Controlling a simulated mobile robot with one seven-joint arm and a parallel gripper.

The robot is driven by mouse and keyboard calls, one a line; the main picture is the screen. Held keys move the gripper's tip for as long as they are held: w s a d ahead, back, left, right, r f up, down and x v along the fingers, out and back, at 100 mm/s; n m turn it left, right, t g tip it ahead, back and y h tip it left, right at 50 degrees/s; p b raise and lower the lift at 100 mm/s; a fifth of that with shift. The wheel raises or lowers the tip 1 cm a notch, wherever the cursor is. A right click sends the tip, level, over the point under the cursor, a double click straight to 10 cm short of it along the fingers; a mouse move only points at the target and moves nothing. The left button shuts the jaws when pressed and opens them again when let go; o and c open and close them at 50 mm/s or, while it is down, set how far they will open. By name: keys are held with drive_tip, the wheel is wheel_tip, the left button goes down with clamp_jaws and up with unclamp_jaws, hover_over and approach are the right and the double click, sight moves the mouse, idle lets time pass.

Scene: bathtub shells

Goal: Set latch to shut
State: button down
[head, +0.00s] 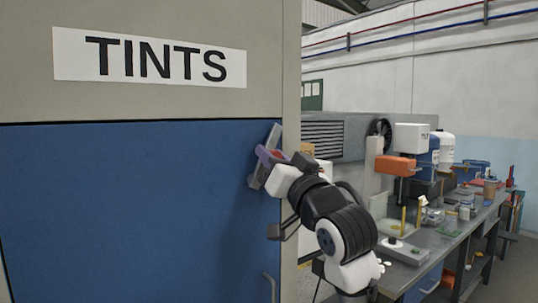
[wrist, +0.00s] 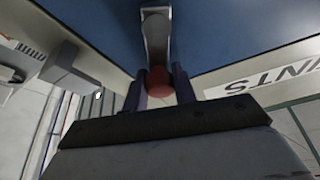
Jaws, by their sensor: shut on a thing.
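The latch (wrist: 156,35) is a grey lever with a red knob (wrist: 158,82) at its end, mounted near the right edge of the blue door (head: 120,200). In the head view the grey lever (head: 274,135) looks tilted, its top leaning right. My gripper (wrist: 160,78) has its two purple fingers on either side of the red knob, shut on it. The gripper also shows in the head view (head: 268,157), partly covering the latch and the knob. The latch's mount on the door is mostly hidden.
A TINTS sign (head: 150,58) is on the beige frame above the door. A grey bar handle (head: 269,287) is low on the door's right side. A workbench (head: 440,240) with tools and machines stands to the right, behind my arm.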

drive_tip(key=m, duration=0.1)
drive_tip(key=d+m+h, duration=0.1)
drive_tip(key=m, duration=0.1)
drive_tip(key=shift+w+f+h+p, duration=0.15)
drive_tip(key=shift+w+h+p, duration=0.15)
drive_tip(key=shift+w+p, duration=0.1)
drive_tip(key=shift+w+d+f+m+g+h+p, duration=0.2)
drive_tip(key=shift+f+m+h+p, duration=0.65)
drive_tip(key=shift+m, duration=1.15)
drive_tip(key=shift+w+d+f+m+g+h+p, duration=0.15)
drive_tip(key=shift+d+f+m+h+p, duration=0.2)
drive_tip(key=shift+f+m+h+p, duration=1.1)
drive_tip(key=shift+w+d+m+g+h+p, duration=0.2)
drive_tip(key=shift+m+p, duration=0.25)
drive_tip(key=shift+m, duration=2.1)
drive_tip(key=shift+s, duration=0.1)
drive_tip(key=c, duration=1.1)
unclamp_jaws()
drive_tip(key=shift+f, duration=0.1)
drive_tip(key=shift+c, duration=0.2)
